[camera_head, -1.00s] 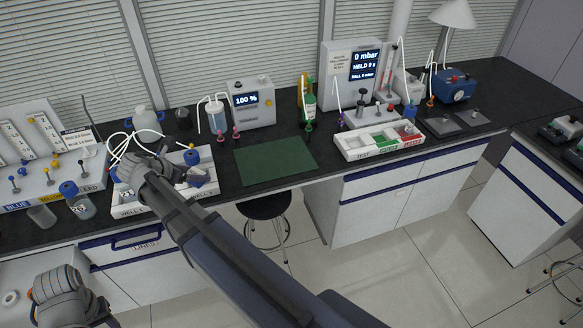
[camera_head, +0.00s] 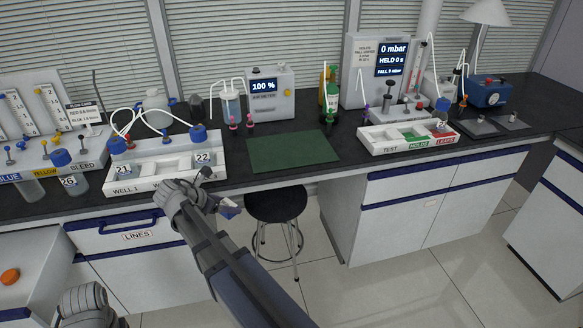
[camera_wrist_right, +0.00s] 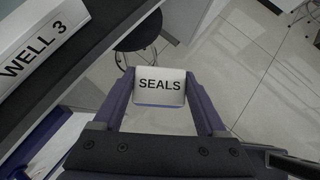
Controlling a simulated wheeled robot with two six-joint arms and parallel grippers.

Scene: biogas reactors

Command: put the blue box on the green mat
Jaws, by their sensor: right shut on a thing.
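The green mat (camera_head: 292,150) lies flat and bare on the black bench, right of the white well tray. My right gripper (camera_head: 217,203) is in front of the bench edge, left of and nearer than the mat, by the stool. It is shut on the small blue box (camera_head: 229,208), which is partly hidden by the gripper in the head view. In the right wrist view the box (camera_wrist_right: 160,86) sits between the two fingers, its white face reading SEALS, with a blue edge below. The floor shows beyond it.
The white well tray (camera_head: 158,181) with capped bottles stands left of the mat. A display unit (camera_head: 267,95) and small bottles stand behind the mat. The TEST/HOLDS/LEAKS tray (camera_head: 375,142) is to its right. A black stool (camera_head: 276,205) stands below the bench front.

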